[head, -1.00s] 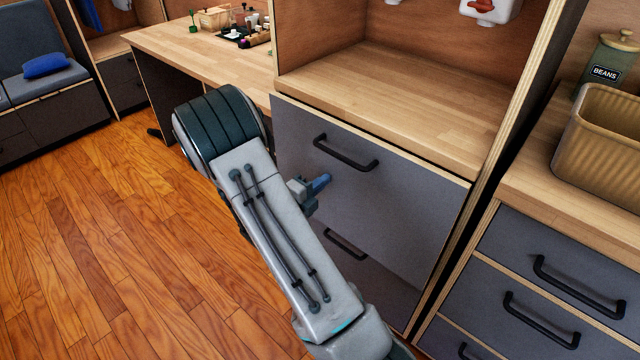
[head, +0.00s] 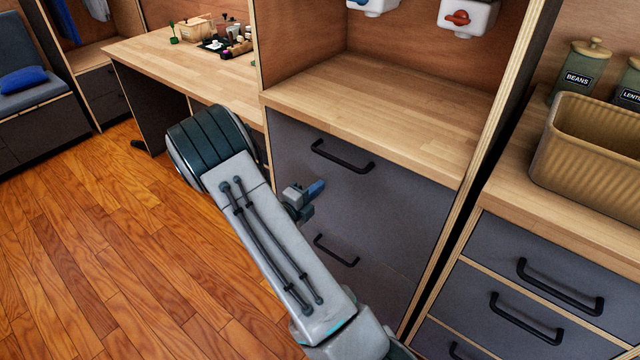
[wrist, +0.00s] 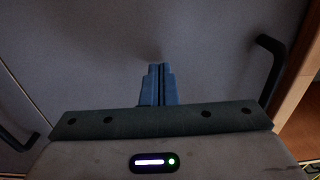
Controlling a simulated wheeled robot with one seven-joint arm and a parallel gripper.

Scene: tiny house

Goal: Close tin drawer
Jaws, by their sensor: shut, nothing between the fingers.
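The middle cabinet has a grey upper drawer (head: 400,205) with a black bar handle (head: 342,157), and a lower front with its own handle (head: 336,251). The upper drawer front looks about flush with the one below and sits under the wooden counter. My gripper (head: 316,187) is shut and empty, its blue fingers pointing at the upper drawer's front below the handle. In the wrist view the closed fingertips (wrist: 157,68) are against or very near the grey front; contact cannot be told. A handle (wrist: 270,62) shows at right there. The drawer's contents are hidden.
Dispensers (head: 468,17) hang above the middle counter (head: 390,105). A desk (head: 180,65) stands at left. Wooden floor (head: 90,250) is open at left.

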